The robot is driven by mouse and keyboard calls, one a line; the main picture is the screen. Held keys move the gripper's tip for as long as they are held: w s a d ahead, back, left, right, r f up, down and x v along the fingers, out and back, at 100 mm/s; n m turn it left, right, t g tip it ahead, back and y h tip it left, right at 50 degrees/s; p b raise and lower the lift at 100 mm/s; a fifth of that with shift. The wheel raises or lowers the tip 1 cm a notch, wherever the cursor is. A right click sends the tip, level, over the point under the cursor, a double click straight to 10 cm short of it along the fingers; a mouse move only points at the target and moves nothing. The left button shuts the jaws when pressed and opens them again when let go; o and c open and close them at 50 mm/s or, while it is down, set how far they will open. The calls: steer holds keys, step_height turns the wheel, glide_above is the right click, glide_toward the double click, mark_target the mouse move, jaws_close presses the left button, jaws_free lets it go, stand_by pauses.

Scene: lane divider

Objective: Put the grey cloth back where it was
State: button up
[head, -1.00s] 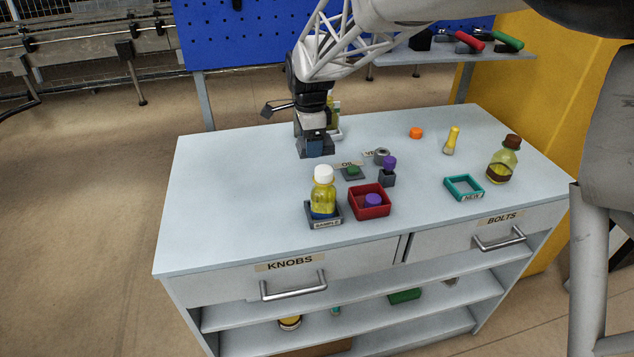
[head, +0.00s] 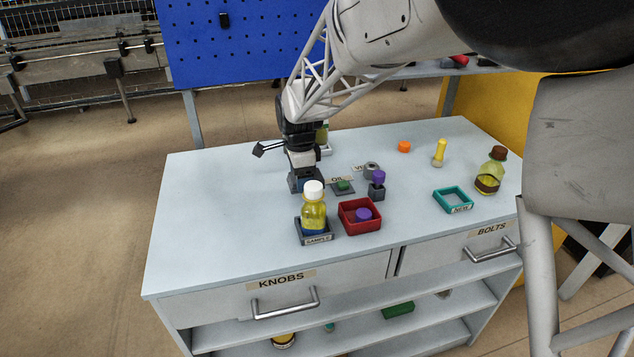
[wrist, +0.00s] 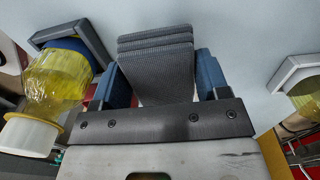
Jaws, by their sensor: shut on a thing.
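The grey cloth (wrist: 157,62) shows in the wrist view as a folded, ribbed dark grey piece between the two blue fingers of my gripper (wrist: 160,75). My gripper is shut on it. In the head view my gripper (head: 306,182) is low over the bench top, just behind the yellow bottle with the white cap (head: 314,212). The cloth is mostly hidden there by the gripper, and I cannot tell whether it touches the bench.
The bottle stands in the SAMPLE tray (head: 318,239), close to my gripper. Another bottle (head: 323,136) stands behind. The bench top (head: 215,205) is clear at left.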

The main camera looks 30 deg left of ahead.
mark_target(302, 199)
steer(key=shift+f, duration=0.45)
steer(key=shift+f, duration=0.1)
steer(key=shift+f, duration=1.75)
steer(key=shift+f, duration=0.15)
steer(key=o, duration=0.9)
step_height(302, 199, up, 12)
steer(key=shift+r, duration=0.15)
